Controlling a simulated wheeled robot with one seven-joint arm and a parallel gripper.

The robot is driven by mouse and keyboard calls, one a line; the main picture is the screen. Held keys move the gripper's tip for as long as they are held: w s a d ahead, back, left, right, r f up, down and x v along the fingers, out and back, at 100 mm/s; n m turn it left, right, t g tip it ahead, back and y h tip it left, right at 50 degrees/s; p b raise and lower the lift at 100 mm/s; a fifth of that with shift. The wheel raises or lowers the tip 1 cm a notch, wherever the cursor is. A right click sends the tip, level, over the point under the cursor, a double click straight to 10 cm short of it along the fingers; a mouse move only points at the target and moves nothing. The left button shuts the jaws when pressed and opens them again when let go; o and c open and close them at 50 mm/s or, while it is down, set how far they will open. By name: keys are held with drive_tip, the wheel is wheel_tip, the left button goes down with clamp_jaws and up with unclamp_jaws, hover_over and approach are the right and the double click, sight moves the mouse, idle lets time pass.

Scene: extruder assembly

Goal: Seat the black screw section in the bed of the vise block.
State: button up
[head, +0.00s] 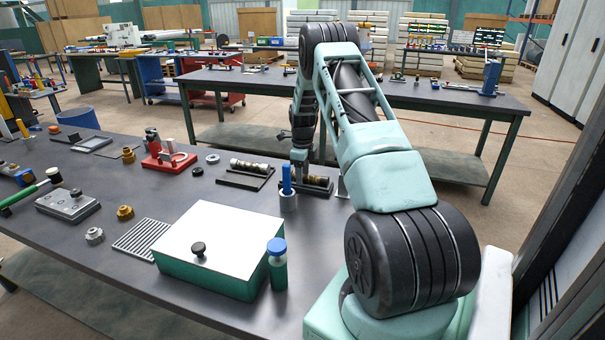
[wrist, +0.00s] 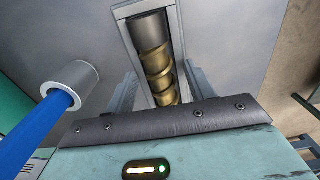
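In the wrist view a screw section (wrist: 158,65) with brass-coloured flights and a dark grey end lies lengthwise in a narrow grey channel (wrist: 122,11). Its near end is hidden behind my gripper's body. My gripper (wrist: 160,88) has its two fingers apart, one on each side of the channel; contact cannot be seen. In the head view my gripper (head: 300,168) is low over the dark holder (head: 325,192) bearing this piece. A second screw piece (head: 250,167), dark with pale bands, lies on a black holder (head: 240,183) to the left. I cannot tell which holder is the vise block.
A blue-handled tool (head: 287,178) stands in a grey cup (head: 288,202) close to my gripper. A green box with a white top (head: 215,235) and a blue-capped bottle (head: 278,265) stand nearer. A red fixture (head: 168,160) is further left. Bare tabletop lies between them.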

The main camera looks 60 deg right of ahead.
wheel_tip(320, 180, up, 12)
drive_tip(key=b, duration=0.2)
drive_tip(key=w+a+r+n+y, duration=0.1)
drive_tip(key=w+a+r+n, duration=0.15)
drive_tip(key=a+n, duration=1.05)
drive_tip(key=w+a+r+n, duration=0.1)
drive_tip(key=a+r+n, duration=0.25)
drive_tip(key=a, duration=2.05)
drive_tip(key=s+a+n, duration=1.2)
drive_tip(key=s+a, duration=0.1)
drive_tip(key=a, duration=0.5)
drive_tip(key=s+a+f+n, duration=0.1)
drive_tip(key=s+a+n, duration=0.1)
drive_tip(key=s+n, duration=0.4)
drive_tip(key=s+a+f+n, duration=0.1)
drive_tip(key=s+a+n, duration=0.2)
drive_tip(key=s+n, duration=0.3)
drive_tip(key=s, duration=0.5)
